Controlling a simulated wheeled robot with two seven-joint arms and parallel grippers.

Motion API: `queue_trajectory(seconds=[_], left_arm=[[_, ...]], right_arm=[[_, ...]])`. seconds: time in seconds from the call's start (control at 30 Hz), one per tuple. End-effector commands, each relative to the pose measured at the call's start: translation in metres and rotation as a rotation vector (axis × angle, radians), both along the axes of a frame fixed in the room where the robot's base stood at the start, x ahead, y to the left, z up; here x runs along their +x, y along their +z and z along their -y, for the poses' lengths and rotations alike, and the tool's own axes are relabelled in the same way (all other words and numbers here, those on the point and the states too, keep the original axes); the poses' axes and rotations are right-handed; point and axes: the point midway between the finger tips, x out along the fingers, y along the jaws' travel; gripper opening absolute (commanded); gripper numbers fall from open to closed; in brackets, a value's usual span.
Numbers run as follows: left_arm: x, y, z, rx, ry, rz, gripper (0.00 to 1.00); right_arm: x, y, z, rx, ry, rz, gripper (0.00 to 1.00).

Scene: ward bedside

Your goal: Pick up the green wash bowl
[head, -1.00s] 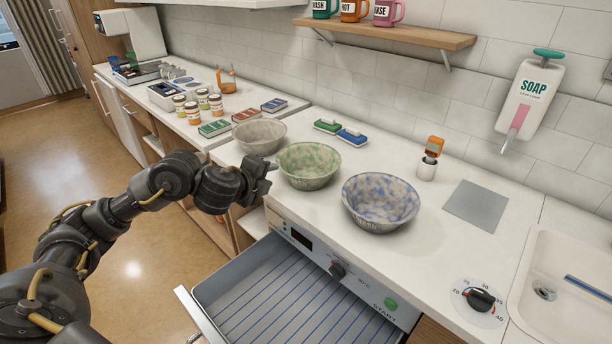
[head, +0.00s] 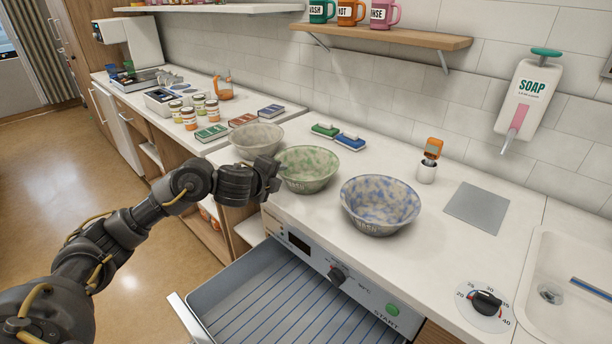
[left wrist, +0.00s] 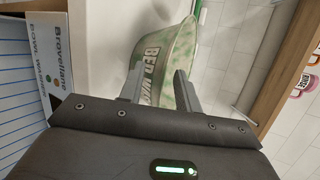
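The green wash bowl (head: 310,168), speckled green and white, stands upright on the white counter between a grey bowl and a blue bowl. My left gripper (head: 274,172) is at its left side, close to its wall. In the left wrist view the two fingers (left wrist: 159,72) are spread apart with the lettered wall of the green bowl (left wrist: 170,50) in front of and between them. I cannot tell whether the fingers touch it. My right gripper is not in view.
The grey bowl (head: 258,141) stands just behind left, and the blue speckled bowl (head: 381,203) to the right. An open drawer (head: 290,304) juts out below the counter. Two sponge-like brushes (head: 326,130) lie behind. The counter around the grey mat (head: 477,205) is mostly clear.

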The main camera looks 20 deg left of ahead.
Motion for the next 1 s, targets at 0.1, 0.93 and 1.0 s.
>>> queue_trajectory(seconds=[0.1, 0.93, 1.0], left_arm=[[0.0, 0.0, 0.0, 0.0, 0.0, 0.0, 0.18], [0.0, 0.029, 0.0, 0.0, 0.0, 0.005, 0.0], [-0.003, 0.044, 0.0, 0.002, -0.001, 0.006, 0.0]], right_arm=[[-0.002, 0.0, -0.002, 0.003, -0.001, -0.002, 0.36], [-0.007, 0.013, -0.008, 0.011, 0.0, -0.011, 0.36], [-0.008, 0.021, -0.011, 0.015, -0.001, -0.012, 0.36]])
